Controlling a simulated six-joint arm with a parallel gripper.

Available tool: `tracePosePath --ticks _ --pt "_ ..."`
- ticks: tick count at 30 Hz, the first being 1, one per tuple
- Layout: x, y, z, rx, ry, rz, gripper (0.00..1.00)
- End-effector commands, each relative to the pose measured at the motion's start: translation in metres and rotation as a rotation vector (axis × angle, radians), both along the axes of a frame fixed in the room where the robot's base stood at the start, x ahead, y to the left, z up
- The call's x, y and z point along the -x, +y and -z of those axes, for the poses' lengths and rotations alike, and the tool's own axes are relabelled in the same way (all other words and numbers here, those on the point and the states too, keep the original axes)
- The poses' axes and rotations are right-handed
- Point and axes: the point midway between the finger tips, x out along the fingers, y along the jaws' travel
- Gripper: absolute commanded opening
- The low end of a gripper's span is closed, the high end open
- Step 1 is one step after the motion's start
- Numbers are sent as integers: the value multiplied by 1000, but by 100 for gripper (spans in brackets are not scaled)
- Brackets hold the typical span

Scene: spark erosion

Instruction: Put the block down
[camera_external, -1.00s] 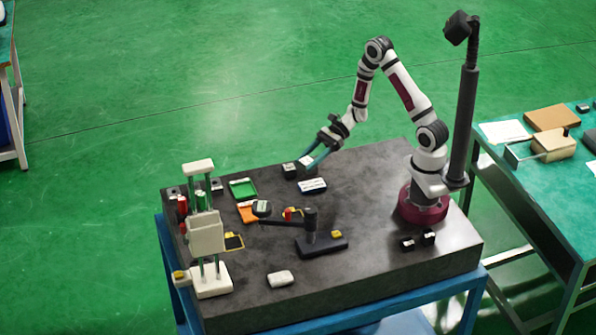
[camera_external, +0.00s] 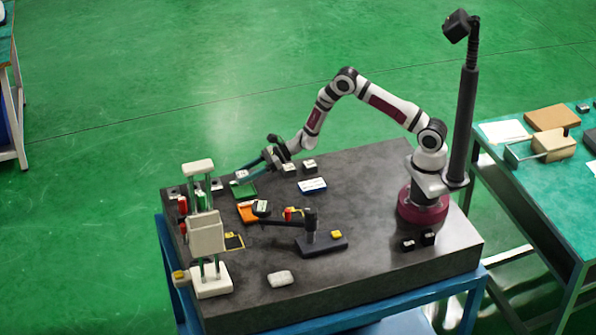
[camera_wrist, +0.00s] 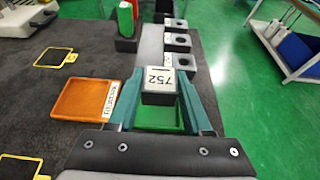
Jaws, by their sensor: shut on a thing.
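My gripper (camera_external: 243,173) is shut on a block (camera_wrist: 158,82), dark with a white top marked 752. The block shows small in the external view (camera_external: 241,174). My fingers (camera_wrist: 157,100) grip it from both sides in the wrist view. It is held over or near the green tray (camera_wrist: 160,119), which also shows in the external view (camera_external: 245,192). The held block and fingers hide part of this tray. The gap below the block is hard to judge.
An orange tray (camera_wrist: 85,98) lies beside the green one. Two more blocks (camera_external: 309,166) stand on the table to the right of my gripper. A white column fixture (camera_external: 206,235) stands at the left.

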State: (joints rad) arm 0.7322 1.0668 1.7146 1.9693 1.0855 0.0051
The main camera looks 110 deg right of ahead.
Motion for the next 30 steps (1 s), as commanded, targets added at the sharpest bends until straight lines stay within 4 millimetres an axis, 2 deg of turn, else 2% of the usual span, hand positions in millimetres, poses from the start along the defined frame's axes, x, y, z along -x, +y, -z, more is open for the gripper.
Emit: tracePosePath --ticks 3,6,16,17,21,22,30 --pt "0 1 26 -3 3 0 0" --pt "0 1 36 0 1 0 0" --pt "0 0 40 0 1 0 0" --pt "0 1 41 0 2 -1 52" --pt "0 1 40 0 2 -1 77" --pt "0 1 40 0 2 -1 80" --pt "3 1 36 1 2 -1 80"
